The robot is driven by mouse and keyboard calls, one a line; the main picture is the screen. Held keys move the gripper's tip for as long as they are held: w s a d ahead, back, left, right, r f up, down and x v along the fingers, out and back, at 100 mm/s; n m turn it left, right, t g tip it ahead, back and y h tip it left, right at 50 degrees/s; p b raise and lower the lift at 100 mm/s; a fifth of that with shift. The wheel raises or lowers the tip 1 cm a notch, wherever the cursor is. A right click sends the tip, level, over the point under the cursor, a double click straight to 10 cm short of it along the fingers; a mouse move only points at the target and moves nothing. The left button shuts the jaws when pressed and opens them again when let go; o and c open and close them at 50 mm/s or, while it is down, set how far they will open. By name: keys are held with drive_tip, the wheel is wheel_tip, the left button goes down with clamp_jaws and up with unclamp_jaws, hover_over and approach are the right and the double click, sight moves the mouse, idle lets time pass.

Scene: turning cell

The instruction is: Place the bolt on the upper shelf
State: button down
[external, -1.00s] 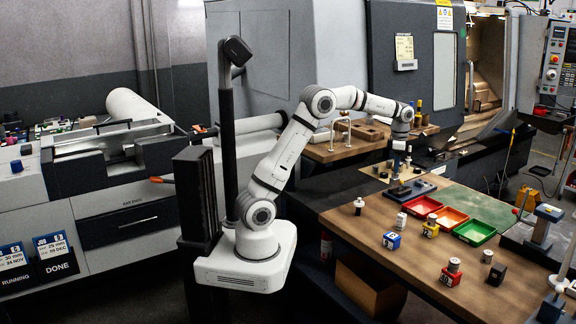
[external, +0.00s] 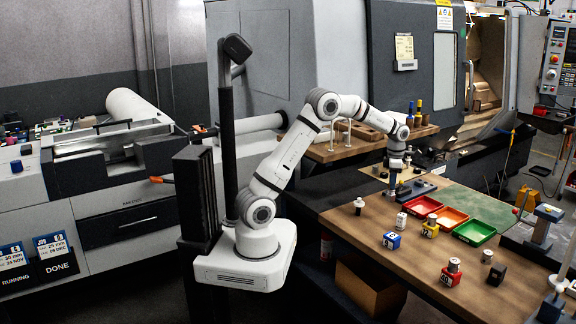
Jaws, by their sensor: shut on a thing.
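My gripper (external: 394,174) is at the back left of the wooden bench, low over its top. It is shut on a small upright thing, taken as the bolt (external: 393,184), a narrow bluish-grey shape below the jaws. Its details are too small to make out, and I cannot tell whether its lower end touches the surface. A dark blue plate (external: 418,188) lies close to its right. The upper shelf (external: 335,152) is a raised wooden board behind the bench, beyond my gripper.
The shelf carries a metal rack (external: 343,128), a wooden block (external: 368,132) and bottles (external: 419,112). Red (external: 424,206), orange (external: 450,219) and green bins (external: 474,232) stand on the bench. Several small blocks and cylinders, including a blue block (external: 391,240), lie nearer.

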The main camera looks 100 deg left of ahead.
sight(391, 196)
drive_tip(key=shift+f+p, duration=0.75)
drive_tip(key=shift+f, duration=2.6)
drive_tip(key=shift+f, duration=0.2)
drive_tip(key=c, duration=1)
unclamp_jaws()
drive_tip(key=shift+c, duration=0.2)
drive_tip(key=shift+w+d+r+b, duration=0.15)
drive_tip(key=shift+r+b, duration=0.5)
drive_tip(key=shift+r, duration=1.35)
drive_tip(key=shift+d+r+b, duration=0.15)
drive_tip(key=shift+r+b, duration=0.5)
drive_tip(key=shift+r, duration=1.3)
